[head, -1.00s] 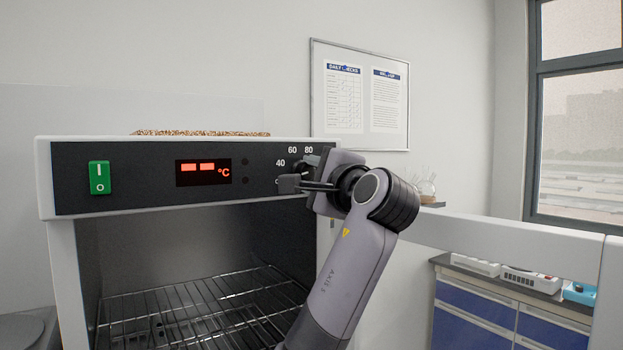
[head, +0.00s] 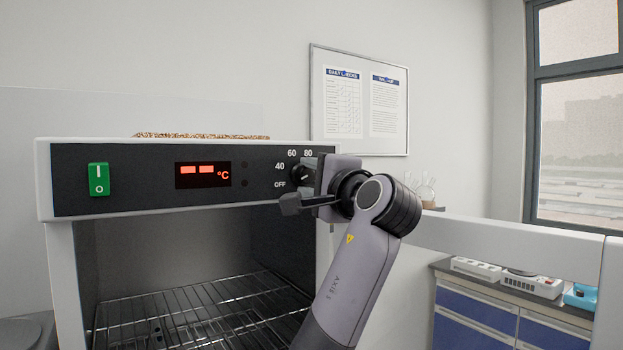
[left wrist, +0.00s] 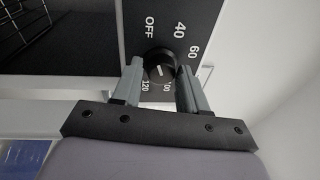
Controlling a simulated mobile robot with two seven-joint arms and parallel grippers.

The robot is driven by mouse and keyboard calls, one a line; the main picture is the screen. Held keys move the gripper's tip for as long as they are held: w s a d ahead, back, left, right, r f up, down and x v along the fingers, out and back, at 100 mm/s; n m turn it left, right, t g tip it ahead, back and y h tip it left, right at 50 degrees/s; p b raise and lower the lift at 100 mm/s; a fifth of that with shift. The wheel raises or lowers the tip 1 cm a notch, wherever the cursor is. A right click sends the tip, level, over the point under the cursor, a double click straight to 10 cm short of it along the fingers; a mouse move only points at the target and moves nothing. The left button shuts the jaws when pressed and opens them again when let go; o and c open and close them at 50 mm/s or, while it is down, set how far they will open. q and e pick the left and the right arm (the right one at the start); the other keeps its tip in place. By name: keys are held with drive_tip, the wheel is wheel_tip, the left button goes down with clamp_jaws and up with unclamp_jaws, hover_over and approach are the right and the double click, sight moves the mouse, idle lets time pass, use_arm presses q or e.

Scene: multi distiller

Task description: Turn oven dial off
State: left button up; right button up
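The oven dial (left wrist: 159,66) is a round black knob with a pale pointer line. It sits among the printed labels OFF, 40, 60, 100 and 120. In the left wrist view the pointer is on the side towards 100 and 120, away from OFF. In the head view the dial (head: 303,172) is partly hidden by my gripper. My left gripper (left wrist: 160,70) is open, with one finger on each side of the dial. Gaps show between fingers and knob. In the head view it (head: 306,182) is in front of the panel's right end. My right gripper is not in view.
The oven (head: 45,180) has a green power switch (head: 98,179) and a red display (head: 203,174) showing dashes and °C. Below, its chamber is open with a wire rack (head: 190,315). A blue-fronted cabinet (head: 475,315) stands at the right.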

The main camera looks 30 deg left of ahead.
use_arm(q)
drive_tip(key=shift+o, duration=0.9)
drive_tip(key=b+v, duration=0.2)
drive_tip(key=v, duration=0.5)
